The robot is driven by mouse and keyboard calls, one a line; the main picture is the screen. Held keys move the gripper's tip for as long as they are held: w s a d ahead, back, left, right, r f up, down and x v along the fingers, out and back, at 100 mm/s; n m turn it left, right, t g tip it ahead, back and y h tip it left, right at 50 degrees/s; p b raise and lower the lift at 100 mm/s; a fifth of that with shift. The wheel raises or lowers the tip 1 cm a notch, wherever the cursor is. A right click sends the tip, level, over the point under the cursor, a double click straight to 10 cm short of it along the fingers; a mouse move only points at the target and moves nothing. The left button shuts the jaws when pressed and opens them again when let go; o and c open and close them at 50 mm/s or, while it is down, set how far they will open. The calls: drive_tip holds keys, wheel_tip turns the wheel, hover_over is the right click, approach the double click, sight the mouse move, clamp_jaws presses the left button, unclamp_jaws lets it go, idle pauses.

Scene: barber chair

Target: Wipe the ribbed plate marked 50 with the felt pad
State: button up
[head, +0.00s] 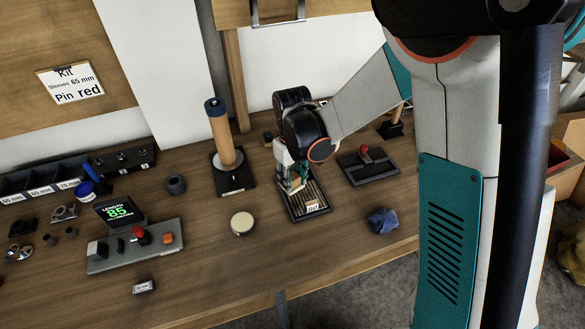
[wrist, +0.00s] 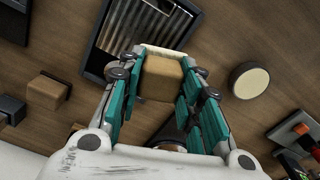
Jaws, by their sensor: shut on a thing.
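The ribbed plate (head: 315,190), marked 50, sits in a dark frame on the bench; its ribbed metal face also shows in the wrist view (wrist: 150,22). My gripper (head: 291,184) is over the left, far part of the plate and hides some of its ribs. In the wrist view my gripper (wrist: 160,72) is shut on the felt pad (wrist: 163,76), a tan block with a pale layer at its far end. The pad overlaps the plate's near edge in that view. I cannot tell whether the pad touches the ribs.
A round cream-topped tin (head: 242,222) stands left of the plate. A blue crumpled cloth (head: 382,220) lies to the right, near the bench edge. A dark tray with a red knob (head: 366,154) and a post with a tan roll (head: 221,137) stand close by. A control box (head: 137,247) is at left.

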drive_tip(key=shift+r+p, duration=0.65)
drive_tip(key=shift+r, duration=0.75)
drive_tip(key=shift+f, duration=0.1)
